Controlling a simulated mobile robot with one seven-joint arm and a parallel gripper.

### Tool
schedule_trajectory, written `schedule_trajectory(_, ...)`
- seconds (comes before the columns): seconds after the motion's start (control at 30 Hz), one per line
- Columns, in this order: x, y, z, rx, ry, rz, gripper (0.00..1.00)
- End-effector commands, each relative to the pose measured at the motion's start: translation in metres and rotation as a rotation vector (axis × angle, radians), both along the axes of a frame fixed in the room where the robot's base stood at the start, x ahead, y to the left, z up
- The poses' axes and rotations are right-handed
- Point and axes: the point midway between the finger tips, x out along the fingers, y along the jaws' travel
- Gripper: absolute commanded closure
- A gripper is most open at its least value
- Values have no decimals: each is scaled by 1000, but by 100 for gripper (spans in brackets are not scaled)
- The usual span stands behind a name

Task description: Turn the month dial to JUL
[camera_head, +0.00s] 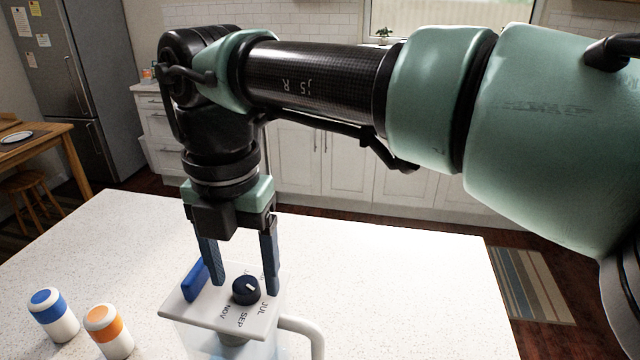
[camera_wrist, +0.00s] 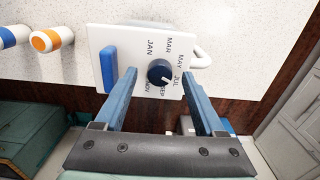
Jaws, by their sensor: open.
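The month dial (camera_head: 246,290) is a dark round knob with a white pointer mark, on the pale lid (camera_head: 200,311) of a clear container with a handle. In the wrist view the dial (camera_wrist: 159,72) has month labels around it, and its pointer faces right, toward the JUL (camera_wrist: 177,84) side. The exact month it marks is hard to tell. My gripper (camera_head: 244,284) is open and points down, with one finger on each side of the dial and gaps between them. It also shows in the wrist view (camera_wrist: 158,74).
A blue block (camera_head: 195,281) sits on the lid's left edge, close to my left finger. A blue-topped jar (camera_head: 53,315) and an orange-topped jar (camera_head: 108,331) stand left of the container. The white counter (camera_head: 400,280) is clear to the right, beyond the handle (camera_head: 303,332).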

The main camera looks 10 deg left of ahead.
Motion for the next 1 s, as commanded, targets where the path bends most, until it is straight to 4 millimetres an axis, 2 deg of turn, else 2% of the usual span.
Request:
schedule_trajectory(0.6,0,0,107,0,-1,0,29)
schedule_trajectory(0.77,0,0,121,0,0,0,29)
schedule_trajectory(1.0,0,0,122,0,0,0,29)
